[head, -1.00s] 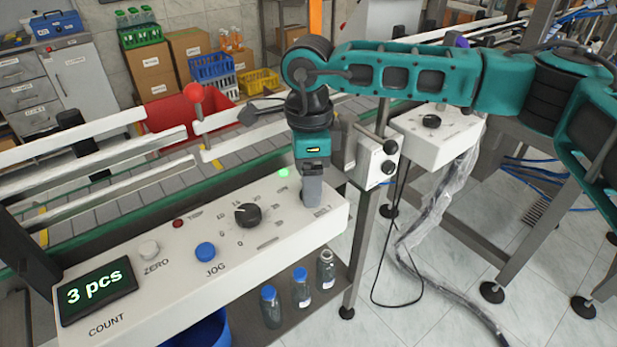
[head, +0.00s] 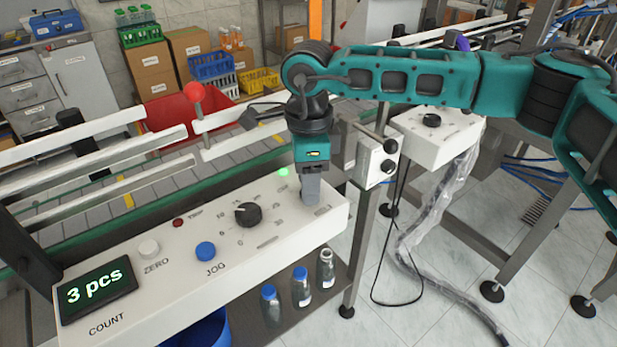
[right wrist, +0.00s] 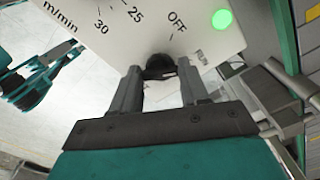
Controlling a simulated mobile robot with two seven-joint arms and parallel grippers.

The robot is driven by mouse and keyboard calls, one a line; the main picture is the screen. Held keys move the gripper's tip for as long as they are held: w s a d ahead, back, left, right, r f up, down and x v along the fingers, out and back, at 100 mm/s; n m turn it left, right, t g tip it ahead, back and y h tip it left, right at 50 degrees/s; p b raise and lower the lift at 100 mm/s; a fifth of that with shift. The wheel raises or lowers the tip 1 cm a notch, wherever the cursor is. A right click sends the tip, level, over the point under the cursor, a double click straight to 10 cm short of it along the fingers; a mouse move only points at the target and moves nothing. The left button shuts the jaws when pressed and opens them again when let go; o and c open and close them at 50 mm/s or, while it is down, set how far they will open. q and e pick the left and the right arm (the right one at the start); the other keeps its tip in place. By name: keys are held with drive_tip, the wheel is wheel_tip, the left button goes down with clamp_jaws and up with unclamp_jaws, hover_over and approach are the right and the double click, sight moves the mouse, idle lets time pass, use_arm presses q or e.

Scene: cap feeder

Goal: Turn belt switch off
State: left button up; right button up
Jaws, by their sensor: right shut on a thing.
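The belt switch is a black knob (right wrist: 158,68) with OFF and RUN labels near it in the right wrist view. It sits at the right end of the white control panel (head: 120,297). My right gripper (head: 311,198) points down onto it, and the fingers hide the switch in the head view. In the right wrist view the gripper's two fingers (right wrist: 158,78) are shut on the knob from both sides. A green lamp (head: 284,172) beside the switch is lit, and it also shows in the right wrist view (right wrist: 222,19). My left gripper is not in view.
The panel also carries a black speed dial (head: 248,214), a blue JOG button (head: 205,251), a white ZERO button (head: 149,248) and a display (head: 96,291) reading 3 pcs. Behind it runs the conveyor belt (head: 160,193) with white rails.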

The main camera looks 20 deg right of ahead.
drive_tip(key=n+b, duration=0.2)
drive_tip(key=n, duration=0.1)
drive_tip(key=shift+f, duration=0.15)
drive_tip(key=n+b, duration=0.3)
drive_tip(key=n, duration=0.2)
drive_tip(key=shift+s+n+b, duration=0.1)
drive_tip(key=shift+n+b, duration=0.25)
drive_tip(key=shift+n, duration=0.75)
drive_tip(key=shift+n+b, duration=0.3)
drive_tip(key=shift+n, duration=0.5)
drive_tip(key=o, duration=1.1)
drive_tip(key=shift+c, duration=0.2)
drive_tip(key=shift+r, duration=0.2)
wheel_tip(320, 180, up, 13)
drive_tip(key=shift+p, duration=0.45)
